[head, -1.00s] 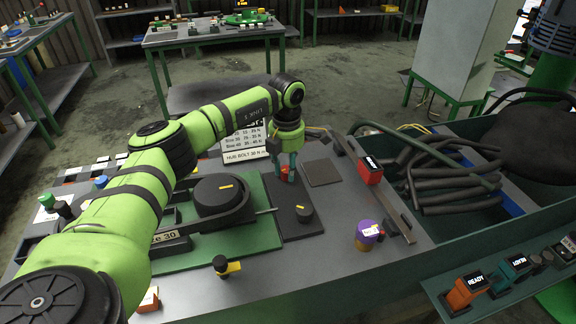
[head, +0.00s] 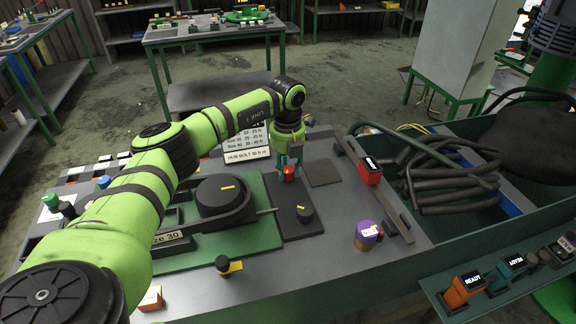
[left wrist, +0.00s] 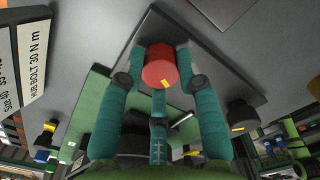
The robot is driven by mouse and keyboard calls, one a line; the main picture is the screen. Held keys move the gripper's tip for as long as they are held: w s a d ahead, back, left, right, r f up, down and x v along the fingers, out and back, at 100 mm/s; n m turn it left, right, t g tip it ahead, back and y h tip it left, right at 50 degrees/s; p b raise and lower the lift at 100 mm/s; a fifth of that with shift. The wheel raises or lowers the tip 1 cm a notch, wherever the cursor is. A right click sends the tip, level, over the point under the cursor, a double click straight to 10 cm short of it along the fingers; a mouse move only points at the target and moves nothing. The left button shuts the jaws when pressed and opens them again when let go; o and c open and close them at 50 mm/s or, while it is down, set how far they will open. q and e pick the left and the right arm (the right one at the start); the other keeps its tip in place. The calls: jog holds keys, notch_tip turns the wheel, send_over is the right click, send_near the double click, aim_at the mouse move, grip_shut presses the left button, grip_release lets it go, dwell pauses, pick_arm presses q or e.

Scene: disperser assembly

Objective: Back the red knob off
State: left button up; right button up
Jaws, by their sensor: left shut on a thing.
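The red knob (head: 289,171) stands at the far part of a dark plate (head: 312,226) on the grey table. It is a short red cylinder with a small yellow mark, seen close up in the left wrist view (left wrist: 160,66). What lies under the knob is hidden. My right gripper is not in view.
A black knob (head: 305,214) stands on the same plate, nearer. A green board with a large black disc (head: 222,196) lies to the left. A purple and orange cylinder (head: 367,233) and a red labelled box (head: 370,170) stand to the right. A bin of black hoses (head: 455,180) is beyond.

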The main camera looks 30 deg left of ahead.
aim_at(288, 171)
pick_arm(q)
jog(key=shift+s+d+f+n, duration=0.1)
jog(key=shift+s+f+n, duration=0.05)
jog(key=shift+n, duration=0.6)
jog(key=shift+s+d+f+n, duration=0.1)
jog(key=shift+f+n, duration=0.05)
jog(key=shift+n, duration=0.6)
jog(key=o, duration=1.1)
jog(key=shift+o, duration=0.2)
jog(key=shift+d+r, duration=0.1)
jog(key=shift+r, duration=0.1)
jog(key=shift+w+r, duration=0.1)
jog(key=shift+r, duration=0.35)
notch_tip(288, 171, up, 11)
jog(key=shift+p, duration=0.3)
